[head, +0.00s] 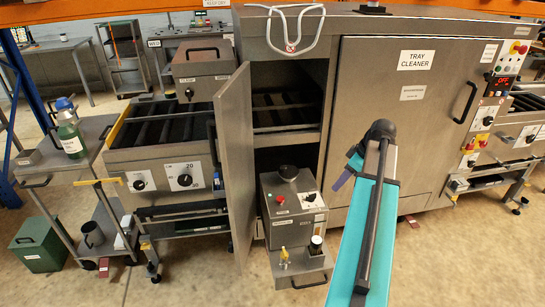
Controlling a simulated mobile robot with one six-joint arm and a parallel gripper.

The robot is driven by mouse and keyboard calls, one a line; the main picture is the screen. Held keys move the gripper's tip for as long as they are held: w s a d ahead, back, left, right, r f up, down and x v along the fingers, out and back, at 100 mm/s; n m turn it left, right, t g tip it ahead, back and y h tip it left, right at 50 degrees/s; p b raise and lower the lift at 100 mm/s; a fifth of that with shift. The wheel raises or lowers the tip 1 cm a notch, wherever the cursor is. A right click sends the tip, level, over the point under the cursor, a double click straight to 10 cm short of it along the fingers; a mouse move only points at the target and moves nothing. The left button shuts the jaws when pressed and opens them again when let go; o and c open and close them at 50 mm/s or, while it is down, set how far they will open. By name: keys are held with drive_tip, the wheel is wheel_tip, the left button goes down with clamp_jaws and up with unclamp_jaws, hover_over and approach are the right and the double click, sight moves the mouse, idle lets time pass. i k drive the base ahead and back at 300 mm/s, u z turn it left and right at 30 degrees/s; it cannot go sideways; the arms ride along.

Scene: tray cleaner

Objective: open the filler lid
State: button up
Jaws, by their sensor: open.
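A small steel unit (292,207) stands in the open lower bay of the tray cleaner. A round black cap (288,172) sits on its top and looks shut; I cannot read a label that names it the filler lid. My teal arm rises from the bottom, right of the unit, and ends in a black joint in front of the large closed door.
An open steel door (234,165) stands out just left of the unit. A low shelf (300,272) in front holds a yellow-topped item and a small cup. A trolley (82,158) with a green bottle (70,135) stands at left. The front floor is clear.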

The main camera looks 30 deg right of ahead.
sight(287, 171)
drive_tip(key=z, duration=0.05)
drive_tip(key=i, duration=0.9)
